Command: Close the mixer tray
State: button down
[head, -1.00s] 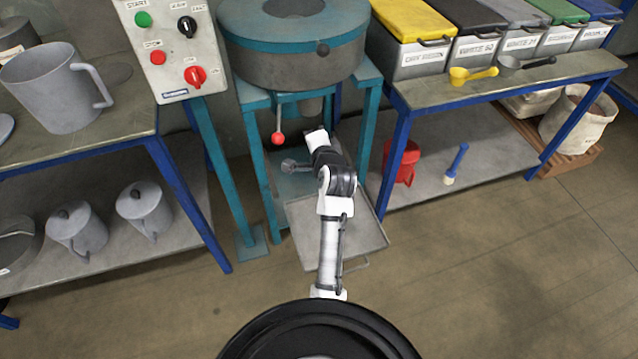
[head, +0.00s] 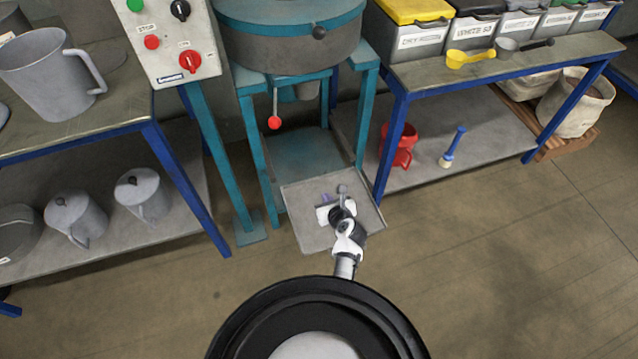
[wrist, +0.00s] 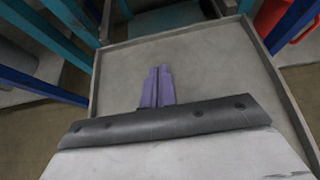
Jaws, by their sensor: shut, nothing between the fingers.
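The mixer tray (head: 305,230) is a shallow grey tray with a raised rim. It sticks out at the front of the teal mixer stand (head: 250,150), below the mixer drum (head: 285,45). My gripper (head: 325,198) is over the tray, and its purple fingers point toward the stand. In the wrist view, the shut, empty fingers (wrist: 158,75) show against the tray floor (wrist: 210,75). I cannot tell whether they touch it. My arm and wrist hide the tray's front edge and handle.
A red-knobbed lever (head: 274,122) hangs under the drum. The floor (head: 480,260) in front is clear.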

aim_at(316, 178)
jog(key=x, duration=0.2)
jog(key=r+x, duration=0.1)
jog(key=x, duration=0.5)
jog(key=shift+w+a+r+b, duration=0.1)
jog(key=shift+w+r+b, duration=0.2)
jog(key=shift+w+b, duration=0.05)
jog(key=shift+w, duration=0.2)
